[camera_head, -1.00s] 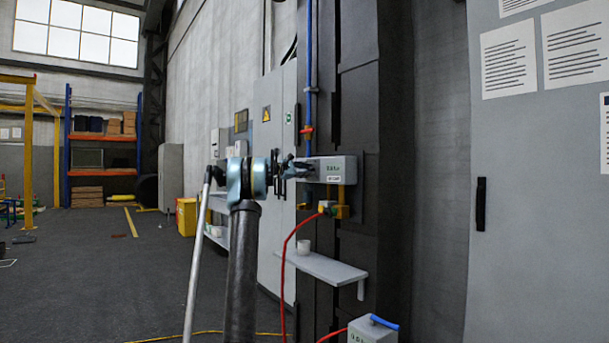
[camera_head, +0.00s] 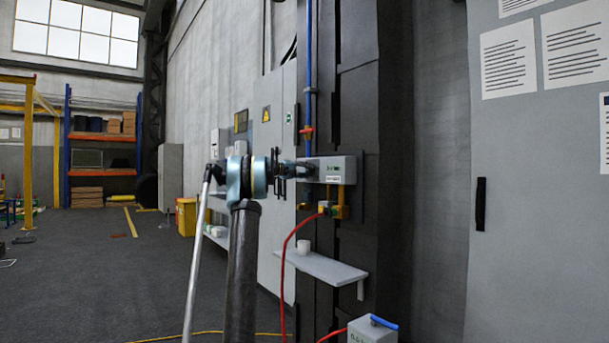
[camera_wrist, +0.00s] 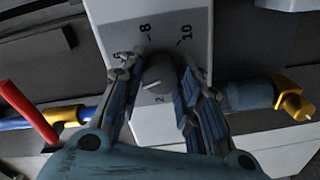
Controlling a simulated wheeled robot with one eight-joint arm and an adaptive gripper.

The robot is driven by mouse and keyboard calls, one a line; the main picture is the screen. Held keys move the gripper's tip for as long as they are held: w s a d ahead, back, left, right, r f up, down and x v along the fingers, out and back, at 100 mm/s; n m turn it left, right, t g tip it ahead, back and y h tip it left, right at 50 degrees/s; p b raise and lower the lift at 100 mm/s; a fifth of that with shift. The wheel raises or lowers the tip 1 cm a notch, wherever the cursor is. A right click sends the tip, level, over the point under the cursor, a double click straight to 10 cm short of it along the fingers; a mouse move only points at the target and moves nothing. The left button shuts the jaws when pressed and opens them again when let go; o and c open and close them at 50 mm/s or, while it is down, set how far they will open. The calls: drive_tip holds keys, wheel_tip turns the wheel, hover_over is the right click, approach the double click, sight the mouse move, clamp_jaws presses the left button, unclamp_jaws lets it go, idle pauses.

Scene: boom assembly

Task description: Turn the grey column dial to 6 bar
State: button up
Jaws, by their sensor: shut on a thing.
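The grey column dial (camera_wrist: 160,68) sits on the pale face of a box (camera_wrist: 112,18) in the wrist view. Printed numbers 8, 10 and 2 show around it; a finger partly covers another number at the left. A short white mark on the dial lies near its lower left edge, but its exact reading is unclear. My gripper (camera_wrist: 161,74) is shut on the dial, one finger at each side. In the head view my gripper (camera_head: 299,169) reaches the left end of the grey box (camera_head: 341,166) on the dark column (camera_head: 358,110).
A blue pipe (camera_head: 308,60) with a red valve runs down to the box. A red hose (camera_head: 284,262) hangs below it. A shelf (camera_head: 325,268) with a white cup (camera_head: 304,246) stands beneath. A grey cabinet (camera_head: 540,200) is at the right; open floor lies left.

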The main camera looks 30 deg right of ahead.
drive_tip(key=m, duration=0.4)
drive_tip(key=shift+a+f, duration=0.1)
drive_tip(key=shift+f, duration=0.05)
drive_tip(key=shift+m, duration=1.8)
drive_tip(key=o, duration=1.1)
drive_tip(key=a, duration=0.8)
drive_tip(key=s+a, duration=0.1)
drive_tip(key=a, duration=0.3)
drive_tip(key=shift+c, duration=0.3)
